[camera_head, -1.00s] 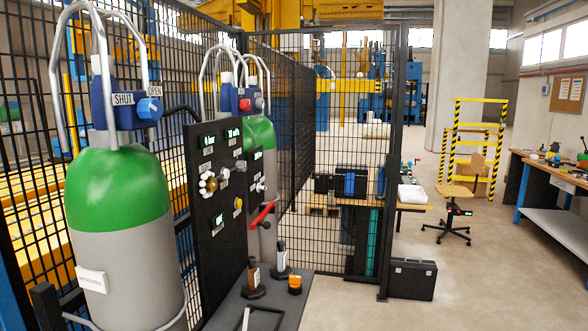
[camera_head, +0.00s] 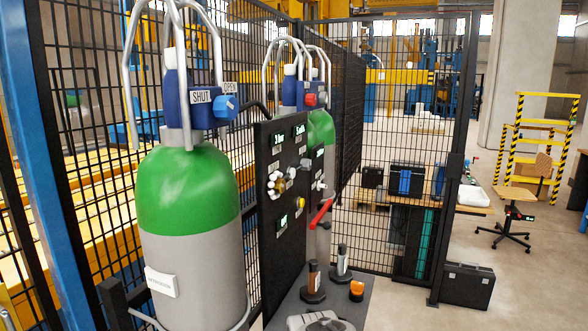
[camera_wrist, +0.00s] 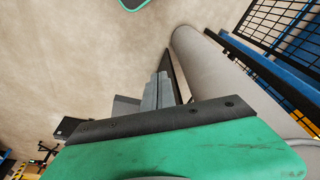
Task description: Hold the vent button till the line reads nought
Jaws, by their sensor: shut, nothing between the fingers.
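A black upright panel (camera_head: 264,200) carries several small green-lit readouts, knobs and labels. The top left readout (camera_head: 279,138) seems to show a bar figure, too small to read surely. A small yellowish button (camera_head: 300,202) sits low on the panel, right of a lower readout (camera_head: 283,222); its label is unreadable, so I cannot tell whether it is the vent button. A red lever (camera_head: 320,213) sticks out at the panel's right edge. My gripper (camera_wrist: 162,80) is shut and empty in the wrist view, pointing over bare floor and a grey cylinder (camera_wrist: 215,75). The panel is not recognisable there.
A green-topped grey gas cylinder (camera_head: 190,200) with a blue SHUT/OPEN valve (camera_head: 205,98) stands left of the panel. Two dark upright handles (camera_head: 314,280) and an orange-topped piece (camera_head: 357,290) stand on the dark shelf (camera_head: 362,308).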

